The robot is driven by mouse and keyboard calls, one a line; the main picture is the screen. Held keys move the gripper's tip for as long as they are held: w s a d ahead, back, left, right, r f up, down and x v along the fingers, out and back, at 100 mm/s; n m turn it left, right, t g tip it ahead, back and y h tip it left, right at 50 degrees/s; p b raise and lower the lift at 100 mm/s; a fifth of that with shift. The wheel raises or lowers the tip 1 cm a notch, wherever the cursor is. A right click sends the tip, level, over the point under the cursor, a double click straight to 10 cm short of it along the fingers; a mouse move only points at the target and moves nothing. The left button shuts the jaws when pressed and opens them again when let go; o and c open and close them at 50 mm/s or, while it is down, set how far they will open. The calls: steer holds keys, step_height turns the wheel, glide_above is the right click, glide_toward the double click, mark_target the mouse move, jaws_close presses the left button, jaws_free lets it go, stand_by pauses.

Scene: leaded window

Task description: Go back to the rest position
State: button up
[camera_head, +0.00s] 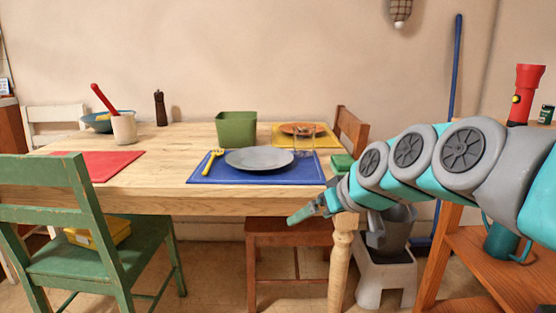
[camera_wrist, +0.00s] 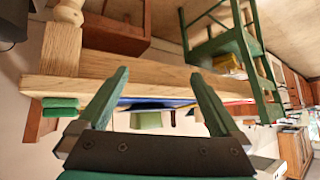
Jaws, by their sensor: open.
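My gripper (camera_head: 293,219) is at the end of my teal and grey arm, which reaches in from the right in the head view. The gripper points left and slightly down, in front of the table's (camera_head: 130,200) right front part and about level with or just below its edge. In the wrist view my gripper (camera_wrist: 159,73) shows two green fingers spread apart with nothing between them. That view is upside down, with the table's front edge (camera_wrist: 170,82) behind the fingers. In the head view it is hard to see the gap between the fingers.
A blue placemat (camera_head: 205,174) holds a grey plate (camera_head: 258,158) and a yellow fork. A green item (camera_head: 342,162) lies by the table's right end, close to my arm. A green chair (camera_head: 90,215) stands at left front. A wooden shelf (camera_head: 490,262) and red flashlight (camera_head: 526,92) are at right.

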steer(key=s+d+f+m+g+h, duration=0.1)
steer(key=s+f, duration=0.4)
steer(key=s, duration=0.5)
steer(key=s+d+f+m+g+h+p, duration=0.1)
steer(key=s+f+g, duration=0.4)
steer(key=s, duration=0.6)
steer(key=s+d+f+m+g+h+p, duration=0.1)
steer(key=s+d+f, duration=0.4)
steer(key=s, duration=0.6)
steer(key=shift+f+m+g+h, duration=0.9)
steer(key=shift+g+h, duration=0.2)
